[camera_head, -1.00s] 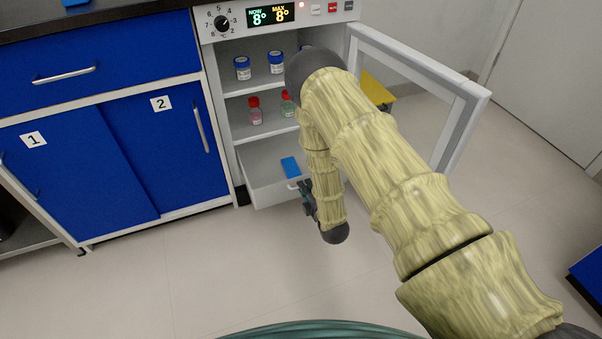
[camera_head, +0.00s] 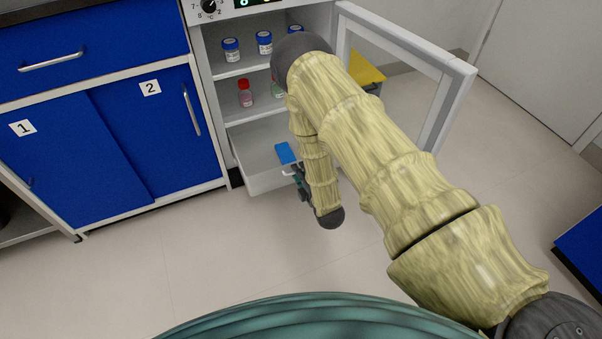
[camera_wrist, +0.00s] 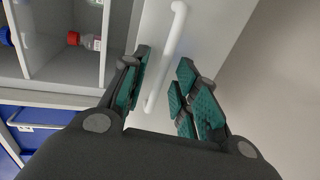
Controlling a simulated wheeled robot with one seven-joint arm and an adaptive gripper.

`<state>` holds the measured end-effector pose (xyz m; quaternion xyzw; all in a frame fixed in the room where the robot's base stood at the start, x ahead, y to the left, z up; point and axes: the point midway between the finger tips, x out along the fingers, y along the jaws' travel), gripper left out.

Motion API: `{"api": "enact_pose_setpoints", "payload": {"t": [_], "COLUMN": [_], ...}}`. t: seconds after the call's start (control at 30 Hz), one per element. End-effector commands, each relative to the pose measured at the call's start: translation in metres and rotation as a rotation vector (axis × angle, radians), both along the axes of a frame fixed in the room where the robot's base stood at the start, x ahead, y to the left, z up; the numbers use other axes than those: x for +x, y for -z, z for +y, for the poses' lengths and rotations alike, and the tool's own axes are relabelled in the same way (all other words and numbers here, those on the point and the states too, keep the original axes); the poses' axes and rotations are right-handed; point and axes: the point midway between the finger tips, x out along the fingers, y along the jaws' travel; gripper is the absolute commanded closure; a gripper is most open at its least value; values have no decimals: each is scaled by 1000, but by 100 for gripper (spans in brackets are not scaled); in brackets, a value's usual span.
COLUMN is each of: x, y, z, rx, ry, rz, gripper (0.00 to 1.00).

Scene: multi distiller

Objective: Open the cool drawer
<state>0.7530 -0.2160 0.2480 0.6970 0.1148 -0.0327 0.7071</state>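The cool drawer (camera_head: 262,179) is the white bottom drawer of the cooling cabinet. In the head view it stands pulled out, and a blue item (camera_head: 285,153) shows inside. Its white bar handle (camera_head: 288,174) is on the drawer front; it also shows in the wrist view (camera_wrist: 167,50). My gripper (camera_wrist: 162,88) has its teal-padded fingers apart, one on each side of the handle, with a gap visible on the right side. In the head view my gripper (camera_head: 300,181) is at the drawer front, partly hidden by my arm.
The cabinet's glass door (camera_head: 440,115) stands open to the right. Bottles such as a red-capped one (camera_head: 245,93) stand on the shelves above the drawer. Blue cupboards (camera_head: 150,130) are at the left. A yellow-topped object (camera_head: 365,72) is behind the door. The floor (camera_head: 200,255) in front is clear.

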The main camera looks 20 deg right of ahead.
Motion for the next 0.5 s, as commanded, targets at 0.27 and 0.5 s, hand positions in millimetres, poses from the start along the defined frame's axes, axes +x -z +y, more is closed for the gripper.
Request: {"api": "enact_pose_setpoints", "payload": {"t": [0.27, 0.5], "x": [-9, -45], "y": [-1, -9], "z": [-2, -6], "rx": [-1, -2], "ry": [2, 1], "rz": [2, 3], "gripper": [71, 71]}}
